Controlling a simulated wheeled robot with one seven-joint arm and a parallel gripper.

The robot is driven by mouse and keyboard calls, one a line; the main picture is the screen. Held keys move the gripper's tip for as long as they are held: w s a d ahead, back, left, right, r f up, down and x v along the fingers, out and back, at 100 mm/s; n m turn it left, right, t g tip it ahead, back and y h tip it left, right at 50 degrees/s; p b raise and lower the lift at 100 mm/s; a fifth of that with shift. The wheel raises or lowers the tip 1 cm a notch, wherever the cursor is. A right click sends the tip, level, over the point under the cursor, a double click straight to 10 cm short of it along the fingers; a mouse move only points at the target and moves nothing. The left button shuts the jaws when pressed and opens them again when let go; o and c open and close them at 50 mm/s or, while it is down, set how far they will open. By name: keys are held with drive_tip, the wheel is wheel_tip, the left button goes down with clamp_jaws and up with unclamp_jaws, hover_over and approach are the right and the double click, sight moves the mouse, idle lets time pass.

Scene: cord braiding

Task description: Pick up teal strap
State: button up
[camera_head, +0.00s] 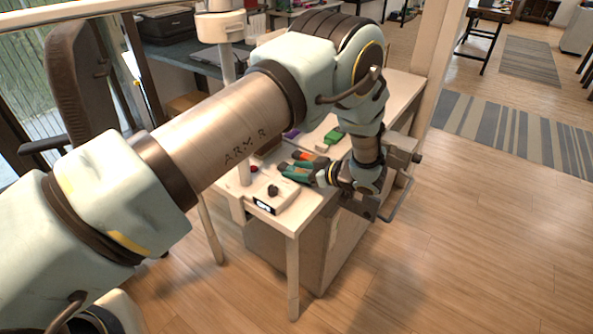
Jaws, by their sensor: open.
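A small teal piece (296,174), which looks like the teal strap, shows on the pale table beside an orange piece (304,156). Part of it is hidden by my wrist, and its full shape is too small to make out. My gripper (319,174) is at the end of my arm, low over the table's right side and close to the teal piece. It is open. Its fingertips are hard to make out, and I cannot tell whether they touch the teal piece.
A green piece (334,136) and a purple piece (291,133) lie farther back on the table (292,221). A small box with a dark knob (272,191) stands at its front corner. An office chair (82,85) is at left. The floor to the right is clear.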

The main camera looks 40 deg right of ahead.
drive_tip(key=shift+c, duration=0.3)
clamp_jaws()
drive_tip(key=shift+r, duration=0.1)
